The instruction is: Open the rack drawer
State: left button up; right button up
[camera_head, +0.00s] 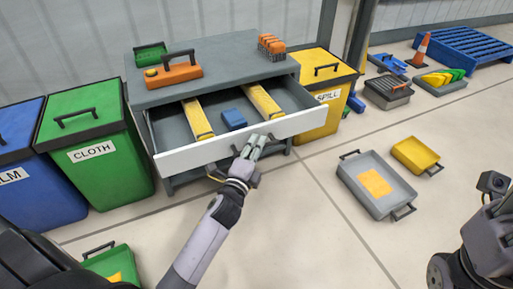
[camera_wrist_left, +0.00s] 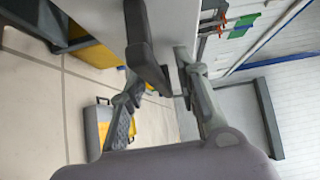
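The rack drawer (camera_head: 190,153) is pulled out of the grey rack (camera_head: 228,62), and its inside shows from above. It has a white front panel that also shows in the left wrist view (camera_wrist_left: 95,17). My left gripper (camera_head: 256,141) is at this front, right of its middle. In the left wrist view, the fingers (camera_wrist_left: 158,68) are apart, one on each side of a dark bar handle (camera_wrist_left: 143,40) near its end. I cannot see clear contact with the bar. My right gripper (camera_head: 495,183) is at the right edge, away from the rack, its fingers not clearly shown.
Two yellow bins (camera_head: 198,118) and a blue block (camera_head: 233,119) are inside the drawer. An orange toolbox (camera_head: 173,75) stands on the rack. A green CLOTH bin (camera_head: 85,140) and a yellow SPILL bin (camera_head: 325,72) flank it. A grey tray (camera_head: 350,182) lies on the floor at right.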

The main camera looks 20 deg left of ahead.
pick_arm(q)
jog(key=shift+s, duration=0.1)
jog(key=s+d, duration=0.1)
jog(key=s, duration=1)
jog(key=shift+s, duration=0.4)
